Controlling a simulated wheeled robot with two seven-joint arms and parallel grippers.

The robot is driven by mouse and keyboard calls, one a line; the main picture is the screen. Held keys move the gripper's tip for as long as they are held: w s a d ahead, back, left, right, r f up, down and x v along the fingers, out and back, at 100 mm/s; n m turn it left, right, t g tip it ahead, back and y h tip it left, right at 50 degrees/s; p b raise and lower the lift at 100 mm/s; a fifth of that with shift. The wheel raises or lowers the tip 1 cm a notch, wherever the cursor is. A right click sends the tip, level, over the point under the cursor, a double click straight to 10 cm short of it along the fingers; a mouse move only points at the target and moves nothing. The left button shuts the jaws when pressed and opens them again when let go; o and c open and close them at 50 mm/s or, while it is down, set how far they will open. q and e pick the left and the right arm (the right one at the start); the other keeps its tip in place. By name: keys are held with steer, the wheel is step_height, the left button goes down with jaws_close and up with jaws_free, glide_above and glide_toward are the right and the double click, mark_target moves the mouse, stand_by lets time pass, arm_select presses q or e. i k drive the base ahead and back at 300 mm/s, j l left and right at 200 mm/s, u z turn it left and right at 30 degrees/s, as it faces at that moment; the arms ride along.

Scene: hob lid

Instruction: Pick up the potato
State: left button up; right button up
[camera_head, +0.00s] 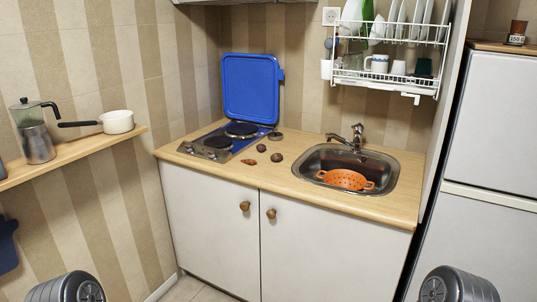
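Small brown items lie on the wooden counter between the hob and the sink. A dark brown rounded one (276,157) lies nearest the sink and looks most like a potato. A smaller brown one (261,148) lies behind and left of it. A reddish-orange elongated one (249,162) lies in front. They are too small to tell for certain which is the potato. Only grey rounded parts of my arms show at the bottom left and bottom right. Neither gripper is in view.
The hob (218,146) has its blue lid (252,88) raised. An orange colander (345,179) sits in the metal sink (386,184). A faucet (356,138) stands behind it. A dish rack (388,83) hangs above. A left shelf (75,155) holds a white pan (117,121) and a moka pot (38,142).

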mark_target(276, 157)
steer(key=z, duration=0.9)
steer(key=i+j+z, duration=0.15)
steer(key=j+z, duration=0.3)
steer(key=j, duration=0.15)
steer(key=i+j+z, duration=0.1)
steer(key=j+z, duration=0.3)
steer(key=j, duration=0.25)
steer(key=j+z, duration=0.45)
steer(key=j, duration=0.8)
steer(key=k+j, duration=0.15)
steer(key=j, duration=0.4)
steer(key=j+z, duration=0.1)
steer(key=j, duration=0.5)
steer(key=k+j, duration=0.15)
steer(key=j, duration=0.45)
